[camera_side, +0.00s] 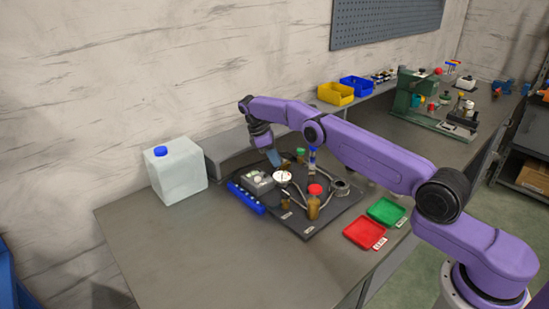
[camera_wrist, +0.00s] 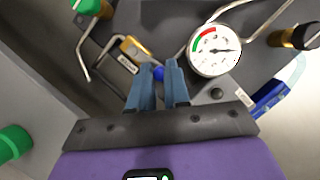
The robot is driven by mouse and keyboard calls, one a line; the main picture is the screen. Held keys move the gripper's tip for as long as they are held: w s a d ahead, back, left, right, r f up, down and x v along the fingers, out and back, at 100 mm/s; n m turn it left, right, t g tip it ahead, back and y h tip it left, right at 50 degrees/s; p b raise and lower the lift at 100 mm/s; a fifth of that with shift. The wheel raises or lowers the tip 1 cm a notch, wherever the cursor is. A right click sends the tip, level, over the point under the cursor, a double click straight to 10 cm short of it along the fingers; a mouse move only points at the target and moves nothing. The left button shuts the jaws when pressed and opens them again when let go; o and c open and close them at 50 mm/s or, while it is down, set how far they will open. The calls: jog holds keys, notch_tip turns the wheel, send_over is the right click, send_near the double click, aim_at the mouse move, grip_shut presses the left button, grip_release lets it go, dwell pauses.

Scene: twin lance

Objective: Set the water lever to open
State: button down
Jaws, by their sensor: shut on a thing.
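My gripper (camera_wrist: 159,76) is shut on a small blue piece, which looks like the tip of the water lever (camera_wrist: 158,73); the fingers hide most of it. Just beyond the fingertips is a brass valve body (camera_wrist: 134,48) with a white label (camera_wrist: 128,64) whose text is too small to read. In the side view my gripper (camera_side: 273,161) points down over the dark rig board (camera_side: 291,224), behind the round gauge. The lever itself cannot be made out there, so its angle is unclear.
The white dial gauge (camera_wrist: 214,50) stands close right of my fingers, with bent metal tubes around it. A green cap (camera_wrist: 87,6) is at the upper left. Red (camera_side: 364,233) and green (camera_side: 386,211) trays lie right.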

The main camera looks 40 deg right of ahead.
dwell(0.5)
jog(key=c, duration=1.1)
grip_release()
notch_tip(320, 180, up, 3)
jog(key=shift+r, duration=0.2)
jog(key=s+a+r, duration=0.1)
jog(key=s+r, duration=0.8)
jog(key=s, duration=0.5)
jog(key=shift+r, duration=0.35)
